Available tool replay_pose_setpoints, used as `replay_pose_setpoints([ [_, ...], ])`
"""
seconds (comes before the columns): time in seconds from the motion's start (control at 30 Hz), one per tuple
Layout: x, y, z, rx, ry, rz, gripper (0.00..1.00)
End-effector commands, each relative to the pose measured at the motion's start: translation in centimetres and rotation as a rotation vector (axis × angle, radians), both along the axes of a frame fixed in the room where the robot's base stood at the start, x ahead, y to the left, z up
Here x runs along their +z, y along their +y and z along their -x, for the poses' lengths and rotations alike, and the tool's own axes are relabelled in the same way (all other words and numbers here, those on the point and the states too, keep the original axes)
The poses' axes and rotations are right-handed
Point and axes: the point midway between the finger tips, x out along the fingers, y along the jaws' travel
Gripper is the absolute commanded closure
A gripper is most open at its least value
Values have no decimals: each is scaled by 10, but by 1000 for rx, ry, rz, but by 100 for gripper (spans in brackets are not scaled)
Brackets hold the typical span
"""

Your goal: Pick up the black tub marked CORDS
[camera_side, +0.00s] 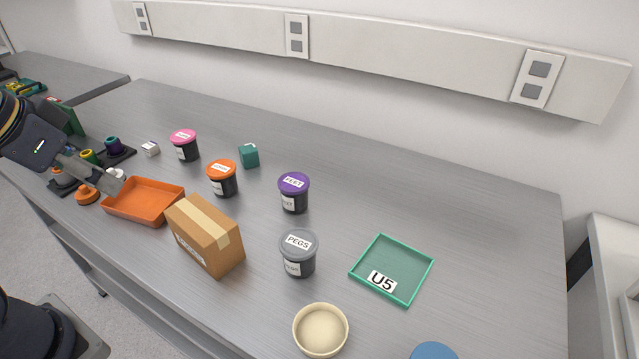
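Several black tubs with coloured lids stand upright on the grey bench. The purple-lidded tub (294,199) reads FEET and the grey-lidded tub (298,264) reads PEGS. The labels on the orange-lidded tub (222,184) and the pink-lidded tub (186,150) are too small to read, so I cannot tell which one is marked CORDS. My gripper (114,183) is at the left, by the left edge of the orange tray and apart from all the tubs. Its fingers are too small and too edge-on to show whether they are open or shut.
The orange tray (130,215) and a taped cardboard box (222,250) stand in front of the orange-lidded tub. A small green box (249,155) is behind it. A green tray marked U5 (410,262) and a cream bowl (320,352) lie right and front. The back right bench is clear.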

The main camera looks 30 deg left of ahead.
Motion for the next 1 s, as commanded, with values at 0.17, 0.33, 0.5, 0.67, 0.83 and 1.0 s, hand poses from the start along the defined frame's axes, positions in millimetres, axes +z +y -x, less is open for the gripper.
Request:
replay_pose_setpoints([
  [0.17,0,0,0,0,0,0,60],
  [0.33,0,0,0,0,0,0,60],
  [0.5,0,0,0,0,0,0,48],
  [0.67,0,0,0,0,0,0,31],
  [0.83,0,0,0,0,0,0,13],
  [1.0,0,0,0,0,0,0,3],
])
